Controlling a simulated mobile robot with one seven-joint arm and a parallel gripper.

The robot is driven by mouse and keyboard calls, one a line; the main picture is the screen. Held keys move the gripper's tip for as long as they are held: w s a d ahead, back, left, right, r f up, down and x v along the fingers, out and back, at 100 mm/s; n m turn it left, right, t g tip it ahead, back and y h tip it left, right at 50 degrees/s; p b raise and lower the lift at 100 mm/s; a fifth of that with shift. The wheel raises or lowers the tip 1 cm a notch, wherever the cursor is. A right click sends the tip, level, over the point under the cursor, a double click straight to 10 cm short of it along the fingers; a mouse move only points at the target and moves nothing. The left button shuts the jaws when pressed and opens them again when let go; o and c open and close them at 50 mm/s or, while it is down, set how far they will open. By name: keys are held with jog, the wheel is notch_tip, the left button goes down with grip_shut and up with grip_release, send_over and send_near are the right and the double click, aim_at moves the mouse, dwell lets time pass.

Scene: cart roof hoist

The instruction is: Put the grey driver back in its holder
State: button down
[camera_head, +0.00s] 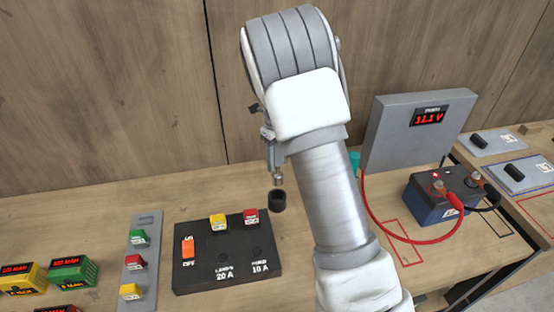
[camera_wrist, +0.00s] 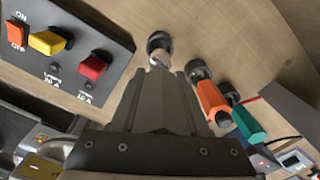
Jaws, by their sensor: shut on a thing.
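My gripper (camera_head: 268,142) is shut on the grey driver and holds it with its metal shaft (camera_head: 278,178) pointing down. In the head view the shaft's lower end is at the mouth of a black cup-shaped holder (camera_head: 278,202); I cannot tell whether it is inside or just above. In the wrist view my gripper (camera_wrist: 163,85) shows large, and the bright shaft (camera_wrist: 160,60) meets the round dark holder (camera_wrist: 159,41) beyond the fingertips. The driver's handle is mostly hidden by the fingers.
An orange driver (camera_wrist: 213,102) and a teal driver (camera_wrist: 248,122) stand in holders beside it. A black switch panel (camera_head: 225,262) with yellow and red fuses lies left. A grey voltmeter panel (camera_head: 415,135) and a blue battery (camera_head: 432,205) with cables stand right. A wooden wall is behind.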

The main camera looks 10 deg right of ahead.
aim_at(277, 173)
jog(key=shift+f+b, duration=1.15)
jog(key=shift+f, duration=1.25)
jog(key=shift+r, duration=0.1)
jog(key=shift+r+p, duration=0.1)
jog(key=shift+p, duration=0.2)
jog(key=shift+p, duration=0.45)
jog(key=shift+f+b, duration=1.75)
jog(key=shift+f, duration=1.2)
jog(key=shift+c, duration=1.6)
grip_release()
notch_tip(277, 173, up, 18)
jog(key=shift+f, duration=0.25)
